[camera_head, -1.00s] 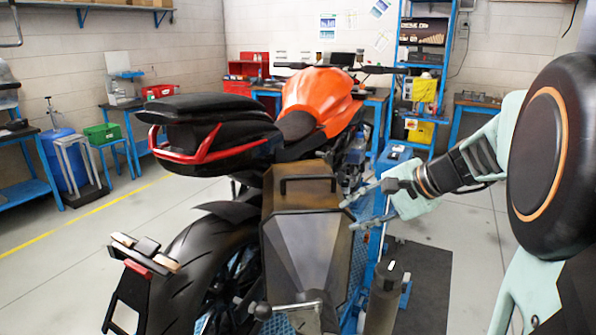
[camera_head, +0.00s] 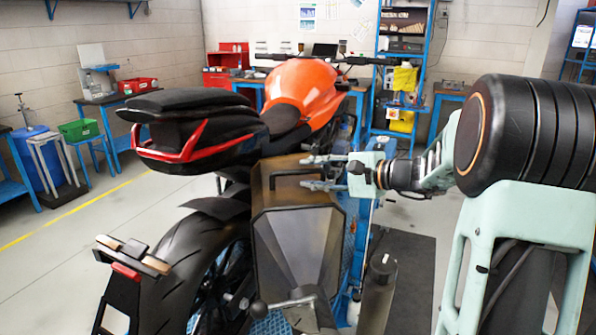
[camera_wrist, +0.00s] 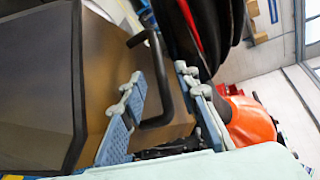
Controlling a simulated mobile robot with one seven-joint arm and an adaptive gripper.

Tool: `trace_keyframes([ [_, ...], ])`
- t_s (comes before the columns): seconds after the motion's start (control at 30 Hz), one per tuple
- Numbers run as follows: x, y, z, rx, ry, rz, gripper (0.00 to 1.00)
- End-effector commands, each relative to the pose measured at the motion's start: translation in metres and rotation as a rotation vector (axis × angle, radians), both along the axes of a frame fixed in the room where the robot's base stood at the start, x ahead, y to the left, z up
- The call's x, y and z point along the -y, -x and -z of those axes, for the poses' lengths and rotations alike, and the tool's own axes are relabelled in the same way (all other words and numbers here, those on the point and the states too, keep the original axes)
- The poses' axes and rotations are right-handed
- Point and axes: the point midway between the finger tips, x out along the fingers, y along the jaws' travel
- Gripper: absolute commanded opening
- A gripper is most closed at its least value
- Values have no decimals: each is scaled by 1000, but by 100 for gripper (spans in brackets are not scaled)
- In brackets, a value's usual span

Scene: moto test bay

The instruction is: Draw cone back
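The cone is most likely the dark grey box (camera_head: 295,245) with a tapered, faceted face, standing behind the motorcycle beside its rear wheel. A black bar handle (camera_head: 283,177) is on its brownish top. It fills the left of the wrist view, with the handle (camera_wrist: 156,85) near the middle. My gripper (camera_head: 306,173) is at the right end of the handle, its fingers pointing left. The gripper is open. In the wrist view, the handle shows between the two fingers (camera_wrist: 165,95); I cannot tell whether either finger touches it.
The motorcycle (camera_head: 305,90) with its orange tank stands just beyond the box. A dark cylinder (camera_head: 378,290) stands right of the box. A dark mat (camera_head: 408,270) lies on the floor at right. Workbenches and blue shelves line the walls. Open floor lies at left.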

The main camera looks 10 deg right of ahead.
Motion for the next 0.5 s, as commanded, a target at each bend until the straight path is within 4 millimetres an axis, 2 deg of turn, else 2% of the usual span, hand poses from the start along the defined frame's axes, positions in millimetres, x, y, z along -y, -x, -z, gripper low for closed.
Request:
trace_keyframes([
  [0.2,-22,-22,7,0,1,-1,29],
  [0.5,-28,-29,11,0,2,0,29],
])
